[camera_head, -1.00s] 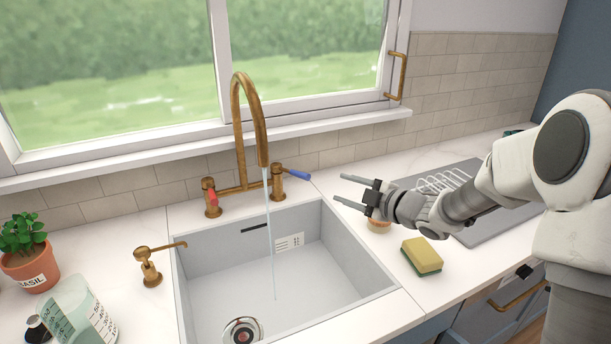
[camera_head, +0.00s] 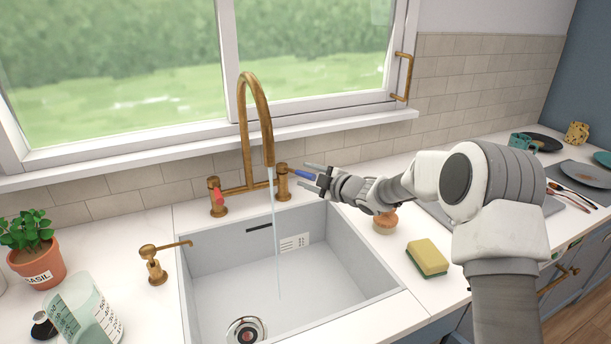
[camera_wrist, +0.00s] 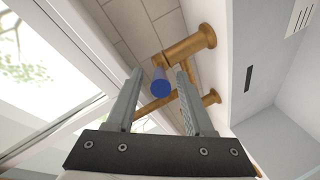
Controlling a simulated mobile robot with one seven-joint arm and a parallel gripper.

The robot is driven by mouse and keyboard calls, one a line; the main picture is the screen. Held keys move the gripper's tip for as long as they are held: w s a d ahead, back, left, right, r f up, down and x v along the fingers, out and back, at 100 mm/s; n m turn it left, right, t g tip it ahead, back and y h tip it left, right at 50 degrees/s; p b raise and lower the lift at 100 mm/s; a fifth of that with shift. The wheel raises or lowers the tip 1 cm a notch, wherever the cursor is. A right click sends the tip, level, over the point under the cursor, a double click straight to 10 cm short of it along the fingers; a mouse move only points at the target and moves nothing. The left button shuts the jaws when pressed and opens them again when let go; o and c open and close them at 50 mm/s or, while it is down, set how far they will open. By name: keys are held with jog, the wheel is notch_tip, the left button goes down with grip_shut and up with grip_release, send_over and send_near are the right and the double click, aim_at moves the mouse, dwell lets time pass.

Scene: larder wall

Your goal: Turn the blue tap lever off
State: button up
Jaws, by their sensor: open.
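The brass tap (camera_head: 249,130) stands behind the sink, and a stream of water (camera_head: 276,240) falls from its spout into the basin. The blue lever (camera_head: 305,175) sticks out to the right from the tap's right-hand brass valve (camera_head: 282,182). The red lever (camera_head: 217,195) is on the left valve. My gripper (camera_head: 309,172) is open at the blue lever, its fingers pointing left. In the wrist view the blue lever's round end (camera_wrist: 161,87) shows between the two open fingers (camera_wrist: 158,88); I cannot tell whether either finger touches it.
The sink (camera_head: 330,300) is below my gripper. A yellow-green sponge (camera_head: 428,258) and a round brush (camera_head: 385,222) are on the right counter. A soap dispenser (camera_head: 153,264), measuring jug (camera_head: 84,312) and basil pot (camera_head: 37,262) are left. The window sill (camera_head: 330,128) runs behind.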

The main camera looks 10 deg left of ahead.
jog(key=shift+w+a+f, duration=0.15)
jog(key=shift+w+a, duration=0.25)
jog(key=shift+a, duration=0.1)
jog(key=shift+c, duration=0.3)
grip_shut()
dwell(1.0)
